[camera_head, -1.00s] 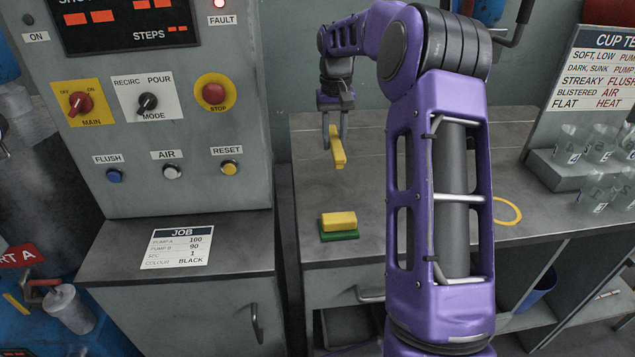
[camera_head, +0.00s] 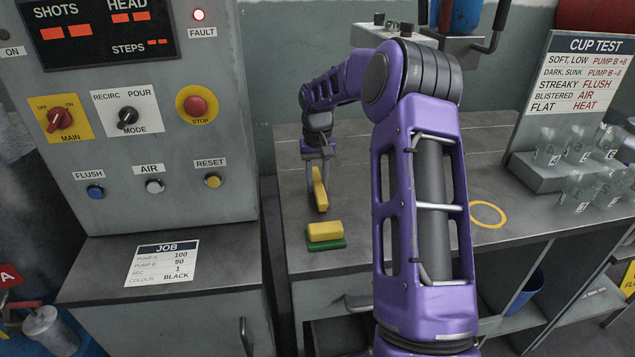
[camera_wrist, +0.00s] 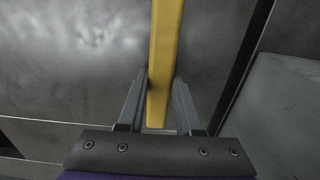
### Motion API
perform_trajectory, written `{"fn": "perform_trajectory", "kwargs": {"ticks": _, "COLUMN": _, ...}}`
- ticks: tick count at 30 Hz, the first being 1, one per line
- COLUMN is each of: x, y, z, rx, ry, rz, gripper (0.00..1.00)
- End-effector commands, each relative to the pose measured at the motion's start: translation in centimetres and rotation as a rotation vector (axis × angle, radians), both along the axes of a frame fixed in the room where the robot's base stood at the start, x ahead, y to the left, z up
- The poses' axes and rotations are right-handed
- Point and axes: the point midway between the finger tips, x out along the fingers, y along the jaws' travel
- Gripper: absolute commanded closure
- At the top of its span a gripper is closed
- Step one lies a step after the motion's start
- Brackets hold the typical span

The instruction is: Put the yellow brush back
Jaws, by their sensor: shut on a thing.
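A yellow bar-shaped piece (camera_head: 320,190), which looks like the brush or its handle, hangs from my gripper (camera_head: 317,168) above the grey bench. In the wrist view the yellow piece (camera_wrist: 164,60) runs up the picture between the two fingers of my gripper (camera_wrist: 160,100), which are shut on it. I cannot see bristles on it. A second yellow block (camera_head: 325,231) lies on a green base (camera_head: 327,244) near the bench's front left, apart from and nearer the front than the held piece. I cannot tell whether the held piece touches the bench.
The grey bench (camera_head: 410,245) is mostly clear, with a yellow ring (camera_head: 488,214) right of my arm. A rack of clear cups (camera_head: 565,175) stands under the cup test board (camera_head: 570,75) at the right. The control cabinet (camera_head: 150,210) rises at the left.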

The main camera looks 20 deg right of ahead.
Motion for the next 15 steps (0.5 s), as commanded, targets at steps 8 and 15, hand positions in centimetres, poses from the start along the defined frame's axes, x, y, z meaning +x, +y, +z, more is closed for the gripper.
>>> {"fn": "perform_trajectory", "kwargs": {"ticks": 8, "x": -0.01, "y": 0.0, "z": -0.25, "rx": 0.0, "ry": 0.001, "rz": 0.0, "gripper": 0.45}}
{"fn": "perform_trajectory", "kwargs": {"ticks": 15, "x": -0.02, "y": -0.01, "z": -0.24, "rx": 0.0, "ry": 0.001, "rz": 0.0, "gripper": 0.36}}
